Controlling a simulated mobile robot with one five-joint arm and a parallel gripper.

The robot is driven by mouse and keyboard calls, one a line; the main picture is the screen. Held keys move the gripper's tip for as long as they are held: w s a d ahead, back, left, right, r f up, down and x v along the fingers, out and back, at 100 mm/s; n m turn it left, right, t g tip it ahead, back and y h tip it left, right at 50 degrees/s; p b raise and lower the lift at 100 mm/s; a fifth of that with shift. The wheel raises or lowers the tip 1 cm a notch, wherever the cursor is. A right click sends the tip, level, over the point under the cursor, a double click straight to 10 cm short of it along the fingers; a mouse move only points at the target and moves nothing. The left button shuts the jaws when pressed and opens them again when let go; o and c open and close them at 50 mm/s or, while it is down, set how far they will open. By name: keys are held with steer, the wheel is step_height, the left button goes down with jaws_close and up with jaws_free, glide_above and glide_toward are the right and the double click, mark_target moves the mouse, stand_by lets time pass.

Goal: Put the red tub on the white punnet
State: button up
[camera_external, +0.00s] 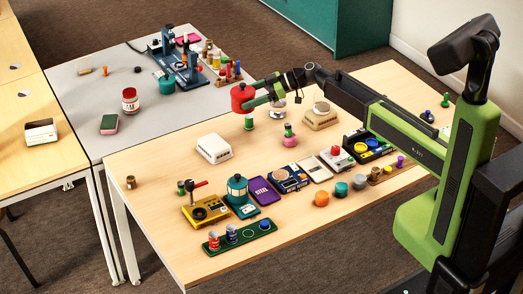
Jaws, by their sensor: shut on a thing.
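My gripper (262,98) is shut on the red tub (241,97), at the far side of the wooden table. The tub looks upright and is held above the table. The white punnet (214,148) sits on the wooden table, nearer and to the left of the tub, and looks bottom up with a bare top. My gripper is up and to the right of the punnet, apart from it. The finger contact on the tub is too small to see clearly.
A beige box (320,117) and a pink-and-green item (290,137) stand to the right. Toys and cans fill the near table. Table left of the punnet is clear.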

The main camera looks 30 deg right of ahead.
steer(key=b, duration=0.7)
glide_above(222, 142)
step_height(222, 142, down, 7)
steer(key=shift+d+f, duration=0.1)
steer(key=shift+d, duration=0.05)
steer(key=shift+a, duration=0.2)
step_height(222, 142, down, 4)
steer(key=b, duration=0.4)
steer(key=shift+f, duration=0.1)
steer(key=shift+r, duration=0.2)
steer(key=shift+f, duration=0.15)
steer(key=o, duration=1.9)
steer(key=shift+o, duration=0.2)
